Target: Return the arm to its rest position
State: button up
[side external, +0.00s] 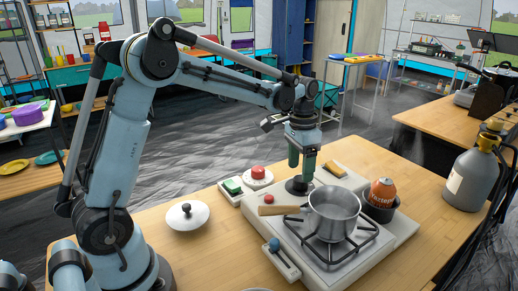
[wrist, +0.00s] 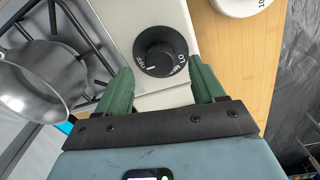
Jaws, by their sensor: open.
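My gripper (side external: 301,164) points down over the far edge of the stove in the side external view. In the wrist view my gripper (wrist: 161,84) has its two green fingers spread apart with nothing held between them. A black round knob (wrist: 160,60) on the stove's pale panel shows in the space between and beyond the fingertips. The knob (side external: 299,187) also shows right under the fingers in the side view. I cannot tell whether the fingers touch it. My arm (side external: 220,78) is bent and reaches out over the table.
A steel saucepan (side external: 333,218) stands on the stove (side external: 352,270), its wooden handle (side external: 279,210) pointing left. A white lid (side external: 187,215) lies on the wooden table (side external: 165,247).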

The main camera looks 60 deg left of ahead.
aim_at(300, 179)
notch_tip(300, 179, down, 3)
jog(key=shift+d, duration=0.1)
jog(key=n, duration=0.6)
jog(key=shift+s+d+n, duration=0.1)
jog(key=shift+n, duration=0.3)
jog(key=n, duration=0.4)
jog(key=shift+t, duration=0.3)
jog(key=n, duration=0.3)
jog(key=shift+d, duration=0.1)
jog(key=shift+r+n, duration=0.1)
jog(key=shift+n, duration=0.2)
jog(key=shift+r, duration=0.35)
